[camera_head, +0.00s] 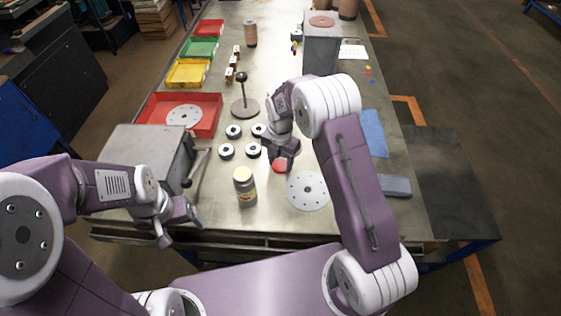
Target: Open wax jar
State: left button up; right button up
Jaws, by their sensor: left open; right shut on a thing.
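Whether this piece touches the table is hard to tell. My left gripper (178,222) is open and empty at the table's front edge, to the left of the jar and clear of it.
Several small dark-centred rings (226,150) lie behind the jar. A pale perforated disc (307,190) lies to its right. A grey box-shaped machine (150,150) stands at left, by a red tray (212,122). A stand with a black knob (243,90) is farther back.

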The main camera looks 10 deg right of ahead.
aim_at(281, 165)
jog(key=shift+f, duration=0.15)
jog(key=o, duration=1.3)
jog(key=shift+c, duration=0.2)
notch_tip(281, 165, up, 12)
jog(key=s+d+f+m, duration=0.1)
jog(key=s+d+m, duration=0.1)
jog(key=s+m, duration=0.8)
jog(key=s+d+f+m+t, duration=0.1)
jog(key=s+m, duration=0.8)
jog(key=m, duration=0.9)
jog(key=shift+s+d+f, duration=0.35)
jog(key=shift+d+f, duration=0.2)
jog(key=shift+d, duration=0.6)
